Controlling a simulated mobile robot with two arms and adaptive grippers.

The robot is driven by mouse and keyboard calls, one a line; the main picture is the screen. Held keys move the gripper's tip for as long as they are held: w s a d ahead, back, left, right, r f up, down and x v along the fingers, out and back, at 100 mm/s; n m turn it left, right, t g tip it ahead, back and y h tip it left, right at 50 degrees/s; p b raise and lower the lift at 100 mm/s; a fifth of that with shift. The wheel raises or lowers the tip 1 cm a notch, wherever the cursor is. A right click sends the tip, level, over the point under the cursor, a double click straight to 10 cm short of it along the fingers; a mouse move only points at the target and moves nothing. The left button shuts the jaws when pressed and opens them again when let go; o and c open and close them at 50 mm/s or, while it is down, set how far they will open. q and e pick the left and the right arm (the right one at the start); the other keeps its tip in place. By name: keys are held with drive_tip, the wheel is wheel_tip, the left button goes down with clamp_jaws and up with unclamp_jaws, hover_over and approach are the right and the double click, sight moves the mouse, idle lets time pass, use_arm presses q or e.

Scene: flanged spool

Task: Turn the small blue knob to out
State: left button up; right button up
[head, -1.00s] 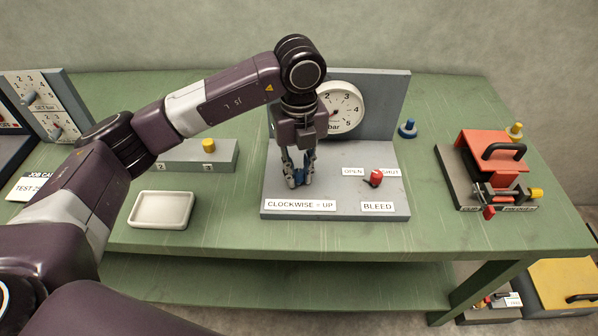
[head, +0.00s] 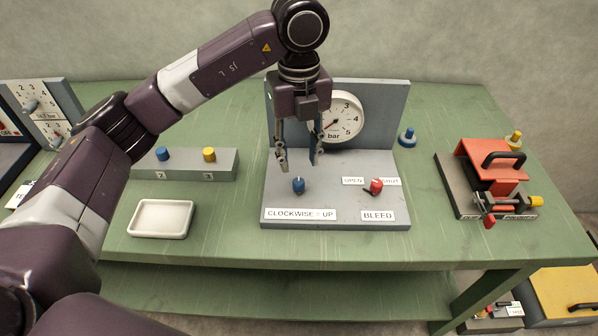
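A small blue knob (head: 298,185) stands on the grey base plate (head: 340,202), just above the label "CLOCKWISE = UP" (head: 301,214). No "out" mark is readable beside it. My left gripper (head: 299,162) is above the knob with its two fingers apart and nothing between them. The fingertips look clear of the knob. A round gauge (head: 343,118) reading in bar stands behind, partly hidden by the gripper. My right gripper is not in view.
A red knob (head: 376,186) sits between "OPEN" and "SHUT" labels, above "BLEED" (head: 378,216). A block (head: 190,168) with blue and yellow buttons and a white tray (head: 160,218) are left. A blue piece (head: 407,137) and a red clamp device (head: 492,165) are right.

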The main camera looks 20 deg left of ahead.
use_arm(q)
drive_tip(key=shift+r, duration=1.95)
